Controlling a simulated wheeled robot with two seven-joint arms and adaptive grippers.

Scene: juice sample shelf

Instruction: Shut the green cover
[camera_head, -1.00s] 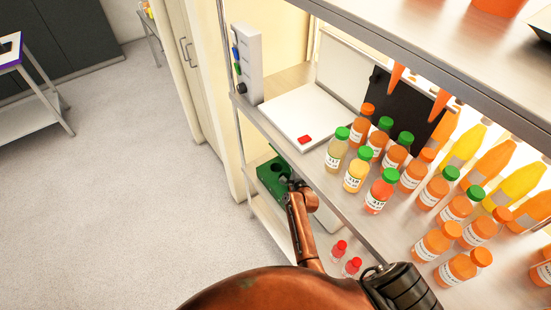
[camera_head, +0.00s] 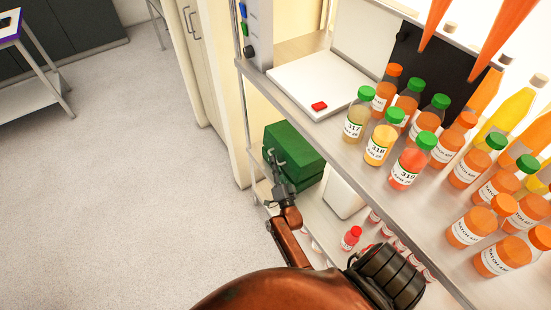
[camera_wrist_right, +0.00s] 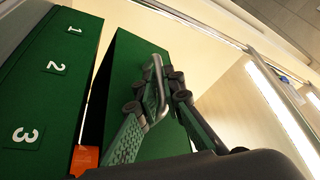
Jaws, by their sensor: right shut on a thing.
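The green box (camera_head: 298,178) stands on the lower shelf, below the bottles. Its green cover (camera_head: 293,142) is at its upper part in the head view; how far it is open is hard to tell there. In the right wrist view the cover (camera_wrist_right: 135,65) is beside a green part marked 1, 2, 3 (camera_wrist_right: 50,75), with a narrow gap between them. My right gripper (camera_head: 272,160) is at the box's left side. In the right wrist view its fingers (camera_wrist_right: 160,95) are shut on the cover's metal bar handle (camera_wrist_right: 157,85). My left gripper is not in view.
Several juice bottles (camera_head: 412,160) crowd the shelf above, whose metal edge (camera_head: 330,155) overhangs. A white device with a red button (camera_head: 319,105) is there too. Red-capped bottles (camera_head: 350,238) stand low beside my right arm.

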